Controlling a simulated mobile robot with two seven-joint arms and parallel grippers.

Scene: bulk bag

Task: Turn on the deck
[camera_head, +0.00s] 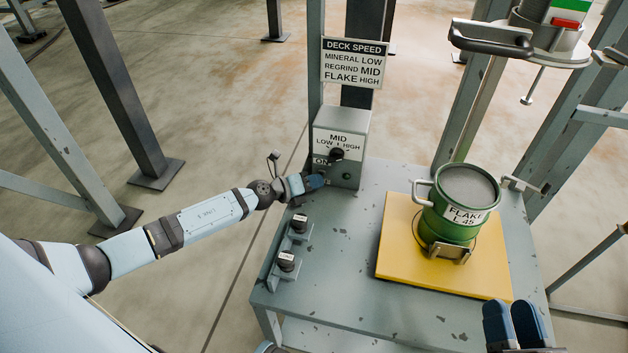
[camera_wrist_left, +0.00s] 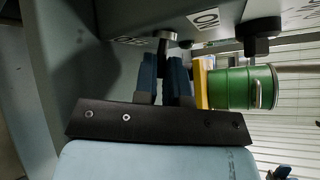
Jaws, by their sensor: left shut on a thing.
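The grey control box (camera_head: 352,124) stands at the back left of the table, with a black speed dial (camera_head: 337,154) marked LOW, MID and HIGH. An ON label (camera_wrist_left: 208,19) shows in the left wrist view, beside a dark switch lever (camera_wrist_left: 166,38). My left gripper (camera_head: 318,181) is at the lower front of the box. Its blue fingers (camera_wrist_left: 166,72) are shut on the switch lever, whose lower end they hide.
A sign (camera_head: 353,63) reads DECK SPEED: mineral low, regrind mid, flake high. A green drum (camera_head: 457,205) labelled FLAKE stands on a yellow plate (camera_head: 398,250). Two black-topped fixtures (camera_head: 287,261) line the table's left edge. The table (camera_head: 340,285) is clear between them and the plate.

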